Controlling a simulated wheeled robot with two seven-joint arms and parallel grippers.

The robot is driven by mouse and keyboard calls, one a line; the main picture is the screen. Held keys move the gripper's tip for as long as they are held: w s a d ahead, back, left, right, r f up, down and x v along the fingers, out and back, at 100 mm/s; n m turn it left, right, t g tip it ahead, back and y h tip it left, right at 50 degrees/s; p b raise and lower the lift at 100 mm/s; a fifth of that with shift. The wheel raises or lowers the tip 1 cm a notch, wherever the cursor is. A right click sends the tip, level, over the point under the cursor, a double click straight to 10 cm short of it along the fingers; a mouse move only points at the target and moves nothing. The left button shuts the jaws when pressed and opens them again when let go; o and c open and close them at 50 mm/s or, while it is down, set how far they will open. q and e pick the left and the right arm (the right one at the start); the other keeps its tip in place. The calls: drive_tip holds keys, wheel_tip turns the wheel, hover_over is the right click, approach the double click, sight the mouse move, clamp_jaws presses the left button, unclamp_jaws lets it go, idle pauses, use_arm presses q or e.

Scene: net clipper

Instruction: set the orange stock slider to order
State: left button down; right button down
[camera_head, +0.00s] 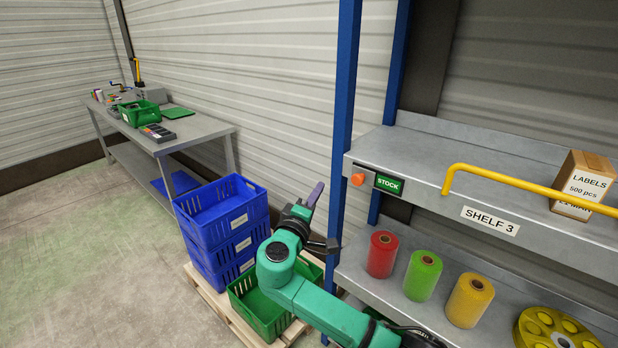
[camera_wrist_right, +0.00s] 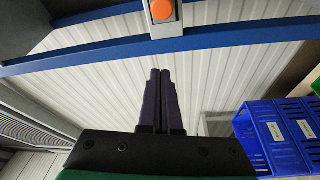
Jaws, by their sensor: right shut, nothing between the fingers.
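The orange slider knob (camera_head: 358,180) is at the left end of a dark label plate on the front edge of the upper shelf, by the blue post. The green STOCK sign (camera_head: 389,184) shows to its right; no ORDER lettering is visible. In the right wrist view the orange knob (camera_wrist_right: 163,10) is at the top, beyond my fingertips. My right gripper (camera_head: 317,188) is shut and empty, left of the blue post and apart from the knob. Its two dark purple fingers (camera_wrist_right: 160,75) lie together in the wrist view. My left gripper is not in view.
A yellow rail (camera_head: 530,185) runs along the upper shelf (camera_head: 440,160), with a labels box (camera_head: 583,185) on it. Coloured rolls stand on the lower shelf. The blue post (camera_head: 343,100) is beside my gripper. Stacked blue crates (camera_head: 222,232) and a green crate stand below left.

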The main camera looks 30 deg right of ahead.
sight(360, 178)
drive_tip(key=w+d+p, duration=0.1)
drive_tip(key=d+p, duration=0.4)
drive_tip(key=d, duration=0.4)
drive_tip(key=shift+w+d, duration=0.15)
drive_tip(key=shift+d, duration=0.15)
idle(0.3)
